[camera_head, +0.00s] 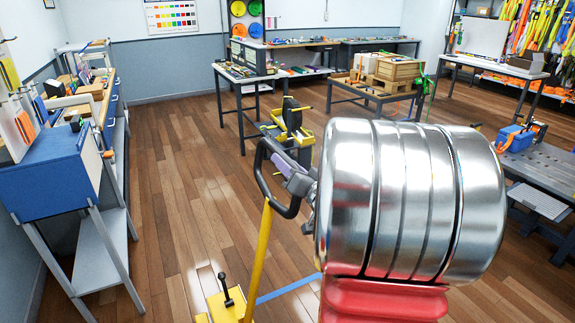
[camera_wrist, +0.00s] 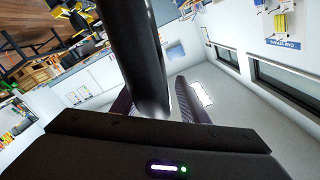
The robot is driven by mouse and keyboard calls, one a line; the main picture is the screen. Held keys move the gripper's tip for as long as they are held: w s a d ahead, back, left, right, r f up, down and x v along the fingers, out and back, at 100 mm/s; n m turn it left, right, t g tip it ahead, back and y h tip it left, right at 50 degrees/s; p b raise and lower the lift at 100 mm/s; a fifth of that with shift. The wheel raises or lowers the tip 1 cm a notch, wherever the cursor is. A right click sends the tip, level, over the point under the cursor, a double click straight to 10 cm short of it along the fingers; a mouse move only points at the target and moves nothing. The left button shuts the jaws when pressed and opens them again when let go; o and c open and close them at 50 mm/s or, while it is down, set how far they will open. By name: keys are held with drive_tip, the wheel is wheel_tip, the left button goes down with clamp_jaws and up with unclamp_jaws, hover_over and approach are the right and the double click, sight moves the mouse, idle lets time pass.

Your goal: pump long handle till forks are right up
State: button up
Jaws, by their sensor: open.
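The long yellow handle (camera_head: 257,252) rises from a yellow base (camera_head: 222,305) with a small black lever at the lower middle of the head view. It ends in a black loop grip (camera_head: 262,172). My gripper (camera_head: 287,172) is at the right side of this loop, its fingers open. In the wrist view a thick black bar of the grip (camera_wrist: 138,60) runs down between the fingers of my gripper (camera_wrist: 158,105); whether they touch it I cannot tell. The forks are not visible in either view.
A yellow and black machine (camera_head: 290,122) stands behind the grip. Work tables (camera_head: 245,75) and a table with wooden crates (camera_head: 395,72) are farther back. The wooden floor (camera_head: 175,190) left of the handle is clear. My arm hides the right middle.

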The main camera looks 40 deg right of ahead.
clamp_jaws()
drive_tip(key=shift+r, duration=0.1)
drive_tip(key=shift+d, duration=0.15)
idle(0.3)
